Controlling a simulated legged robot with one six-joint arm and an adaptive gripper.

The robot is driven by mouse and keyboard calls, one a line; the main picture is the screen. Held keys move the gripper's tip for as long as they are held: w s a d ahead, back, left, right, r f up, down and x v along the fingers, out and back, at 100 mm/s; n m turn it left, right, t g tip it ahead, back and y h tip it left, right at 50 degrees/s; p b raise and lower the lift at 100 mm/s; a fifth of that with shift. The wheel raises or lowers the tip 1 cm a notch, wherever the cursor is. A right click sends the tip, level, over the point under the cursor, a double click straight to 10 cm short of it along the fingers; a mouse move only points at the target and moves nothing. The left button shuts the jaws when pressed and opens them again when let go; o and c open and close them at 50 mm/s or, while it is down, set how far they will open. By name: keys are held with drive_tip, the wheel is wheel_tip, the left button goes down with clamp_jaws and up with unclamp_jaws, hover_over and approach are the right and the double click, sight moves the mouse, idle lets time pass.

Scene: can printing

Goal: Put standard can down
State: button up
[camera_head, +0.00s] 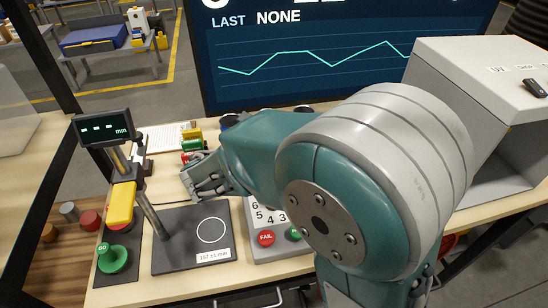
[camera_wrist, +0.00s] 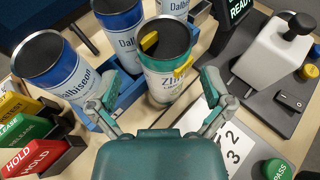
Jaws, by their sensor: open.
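A green and white can (camera_wrist: 168,62) with yellow marks at its rim stands upright between my fingers in the wrist view. My gripper (camera_wrist: 160,92) is open, one finger on each side of this can. I cannot tell whether either finger touches it. In the head view my gripper (camera_head: 197,181) is above the bench, left of my arm, and the green can is hidden. Several blue and white cans (camera_wrist: 118,28) stand to the left of the green can, by a blue tray (camera_wrist: 130,96). None is plainly marked as the standard can.
A measuring stand (camera_head: 121,205) with a dark plate (camera_head: 182,252) bearing a white circle is at the front left. A keypad panel (camera_head: 264,240) with a red FAIL button lies beside it. Red, green and yellow HOLD and RELEASE blocks (camera_wrist: 35,130) are left. A grey box (camera_head: 490,75) stands right.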

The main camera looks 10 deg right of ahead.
drive_tip(key=x, duration=0.5)
drive_tip(key=shift+d, duration=0.15)
drive_tip(key=c, duration=0.6)
